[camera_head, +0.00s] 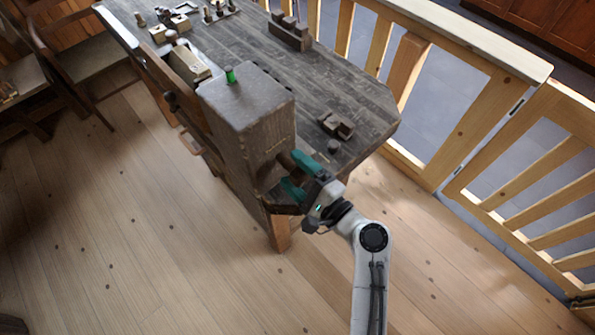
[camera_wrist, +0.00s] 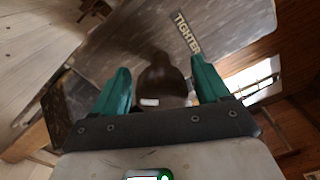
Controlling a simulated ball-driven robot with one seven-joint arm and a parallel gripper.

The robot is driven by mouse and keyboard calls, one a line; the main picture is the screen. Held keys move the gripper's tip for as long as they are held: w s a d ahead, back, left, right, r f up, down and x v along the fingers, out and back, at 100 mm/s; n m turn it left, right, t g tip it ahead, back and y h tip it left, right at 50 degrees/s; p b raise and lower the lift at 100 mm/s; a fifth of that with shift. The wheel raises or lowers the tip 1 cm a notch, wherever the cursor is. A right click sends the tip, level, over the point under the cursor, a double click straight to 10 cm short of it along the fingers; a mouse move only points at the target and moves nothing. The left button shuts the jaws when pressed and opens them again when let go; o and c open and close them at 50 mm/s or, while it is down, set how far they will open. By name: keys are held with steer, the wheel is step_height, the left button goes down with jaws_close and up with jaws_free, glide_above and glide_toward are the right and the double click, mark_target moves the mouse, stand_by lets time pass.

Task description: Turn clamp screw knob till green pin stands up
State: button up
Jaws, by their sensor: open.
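The clamp screw knob (camera_wrist: 163,78) is dark, rounded and has a small pale mark. In the wrist view it sits between the two teal fingers of my gripper (camera_wrist: 160,70), with a gap showing on both sides. In the head view my gripper (camera_head: 293,176) is open at the end face of the brown block, and the knob is mostly hidden there. A label reading "TIGHTER" (camera_wrist: 188,33) is on the face beside the knob.
The block stands at the near side of a dark wooden bench (camera_head: 300,85). A small wooden piece (camera_head: 337,125) and a dark round piece (camera_head: 334,146) lie near its right end. A wooden railing (camera_head: 470,115) runs behind. The floor (camera_head: 130,220) at left is clear.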

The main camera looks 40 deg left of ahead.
steer(key=d+b, duration=0.2)
steer(key=d, duration=0.8)
steer(key=shift+s+d, duration=0.4)
steer(key=shift+s, duration=0.05)
stand_by(0.8)
steer(key=s+d+f+n+h, duration=0.1)
steer(key=s+d+f+h, duration=0.2)
steer(key=d, duration=0.4)
steer(key=d+f+n+t+h, duration=0.1)
steer(key=d+f+n+h, duration=0.1)
steer(key=d+f+h, duration=0.4)
steer(key=s+d+f+n+h, duration=0.1)
steer(key=s+d+f, duration=0.15)
steer(key=d, duration=0.55)
steer(key=s+d+h, duration=0.4)
steer(key=s+d, duration=0.1)
steer(key=d, duration=0.5)
steer(key=s+d+r+n+g+h, duration=0.1)
steer(key=s+d+h, duration=0.3)
steer(key=d, duration=0.5)
steer(key=shift+s+d+g, duration=0.3)
steer(key=shift+s+d, duration=0.1)
steer(key=shift+s, duration=0.45)
